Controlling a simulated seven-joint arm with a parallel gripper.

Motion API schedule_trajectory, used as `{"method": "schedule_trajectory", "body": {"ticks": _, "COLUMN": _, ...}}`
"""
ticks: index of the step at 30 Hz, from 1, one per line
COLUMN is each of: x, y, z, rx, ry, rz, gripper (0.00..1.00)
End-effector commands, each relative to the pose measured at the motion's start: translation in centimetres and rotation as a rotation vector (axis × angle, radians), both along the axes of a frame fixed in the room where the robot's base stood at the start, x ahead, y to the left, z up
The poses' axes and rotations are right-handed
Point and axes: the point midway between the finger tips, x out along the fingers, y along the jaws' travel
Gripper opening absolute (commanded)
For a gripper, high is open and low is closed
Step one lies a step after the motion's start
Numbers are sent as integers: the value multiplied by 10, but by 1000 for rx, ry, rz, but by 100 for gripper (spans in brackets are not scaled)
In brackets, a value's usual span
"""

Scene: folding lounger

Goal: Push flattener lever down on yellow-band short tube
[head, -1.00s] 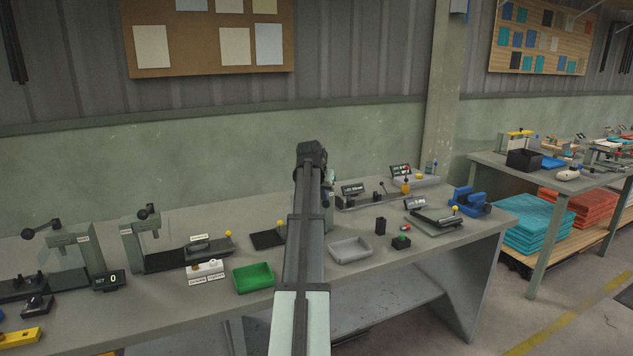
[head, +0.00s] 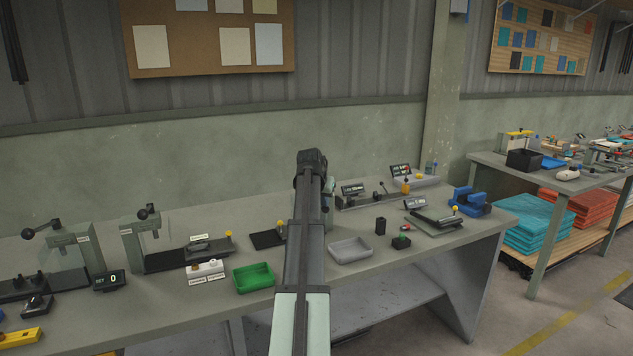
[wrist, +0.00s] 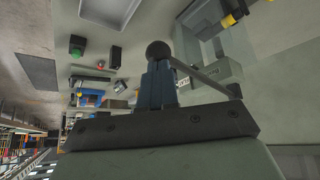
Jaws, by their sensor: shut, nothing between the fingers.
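In the wrist view, my gripper (wrist: 158,68) is shut and empty, with its blue-grey fingertips right at a dark ball knob (wrist: 158,50). The knob ends a lever rod (wrist: 205,77) that slants to the right beside a grey-green press-like body (wrist: 205,48). The fingers and knob overlap in the picture; I cannot tell if they touch. A small yellow-and-black part (wrist: 229,19) shows near that body; I cannot tell whether it is the yellow-band short tube. In the head view, my arm hides the gripper, the knob and most of this device.
Two lever presses (head: 145,235) stand at the left.

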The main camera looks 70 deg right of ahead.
Motion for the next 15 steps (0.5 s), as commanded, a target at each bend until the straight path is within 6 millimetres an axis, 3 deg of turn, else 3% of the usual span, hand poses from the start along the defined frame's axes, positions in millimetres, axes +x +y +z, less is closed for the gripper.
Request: {"method": "schedule_trajectory", "body": {"ticks": 15, "x": 2, "y": -2, "z": 34, "rx": -1, "ry": -1, "rz": 1, "gripper": 0}}
